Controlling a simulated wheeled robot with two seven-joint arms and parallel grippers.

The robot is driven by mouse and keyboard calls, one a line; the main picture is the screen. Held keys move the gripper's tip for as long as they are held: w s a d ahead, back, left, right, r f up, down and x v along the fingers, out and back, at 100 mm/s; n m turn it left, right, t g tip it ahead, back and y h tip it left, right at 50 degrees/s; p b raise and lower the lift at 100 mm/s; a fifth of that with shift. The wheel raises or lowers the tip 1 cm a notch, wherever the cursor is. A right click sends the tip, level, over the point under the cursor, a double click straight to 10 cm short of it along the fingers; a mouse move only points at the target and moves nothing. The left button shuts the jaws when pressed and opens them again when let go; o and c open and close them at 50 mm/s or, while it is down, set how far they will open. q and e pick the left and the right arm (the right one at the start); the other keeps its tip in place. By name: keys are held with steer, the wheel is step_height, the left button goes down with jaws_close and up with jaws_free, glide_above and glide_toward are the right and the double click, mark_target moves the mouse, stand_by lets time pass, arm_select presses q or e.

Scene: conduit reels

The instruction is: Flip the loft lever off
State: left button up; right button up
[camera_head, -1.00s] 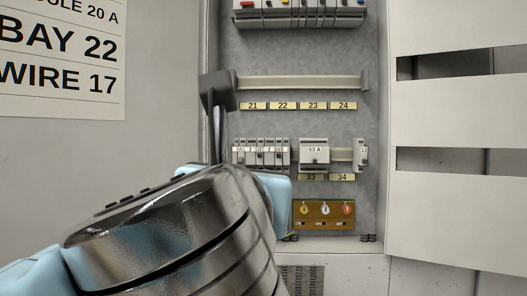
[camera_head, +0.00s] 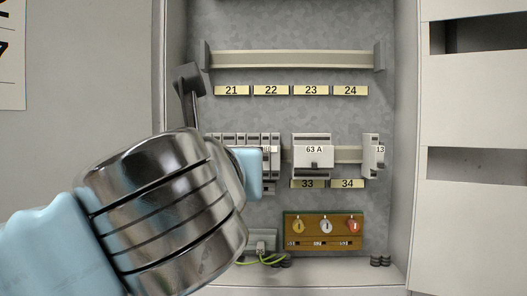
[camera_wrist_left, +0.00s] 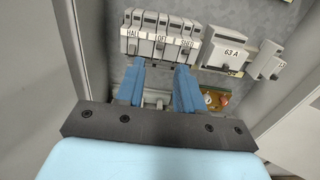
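A row of narrow grey breakers sits on a rail in the cabinet. Contact cannot be told. My right gripper is not in view.
A wider 63 A breaker (camera_head: 313,155) sits right of the row, with a narrow module (camera_head: 372,155) farther right. A brown panel (camera_head: 323,231) with three round knobs is below. An empty rail (camera_head: 290,60) runs above. The cabinet's side walls bound the space.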

arm_select(q)
steer(key=w+p, duration=0.1)
steer(key=w, duration=0.6)
steer(key=shift+w, duration=0.25)
jaws_close()
